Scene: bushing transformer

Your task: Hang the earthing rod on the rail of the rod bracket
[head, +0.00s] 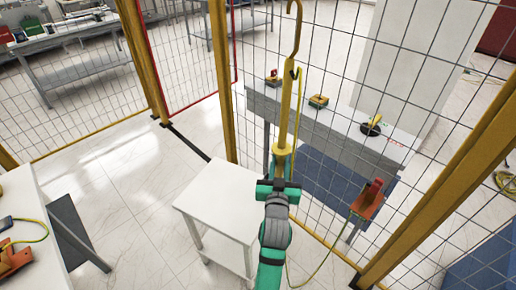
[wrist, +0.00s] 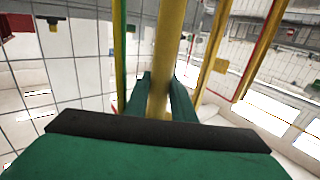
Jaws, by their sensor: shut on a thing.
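My green gripper (head: 281,167) is shut on the earthing rod (head: 286,110), a yellow pole with a large open hook at its top. The rod stands nearly upright above the gripper, in front of the mesh fence. A small dark hook shows beside the pole below the large one. In the wrist view, the yellow rod (wrist: 166,55) runs up from between the green fingers (wrist: 160,105). A yellow-green cable hangs below the gripper toward an orange clamp-like part (head: 368,200) at the fence. I cannot clearly make out the rod bracket or its rail.
A white side table (head: 222,203) stands left of my gripper, its top bare. Behind the mesh fence is a long bench (head: 340,128) with several small devices. A table (head: 22,205) with an orange part and cable is at the left edge. Yellow posts (head: 222,80) frame the fence.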

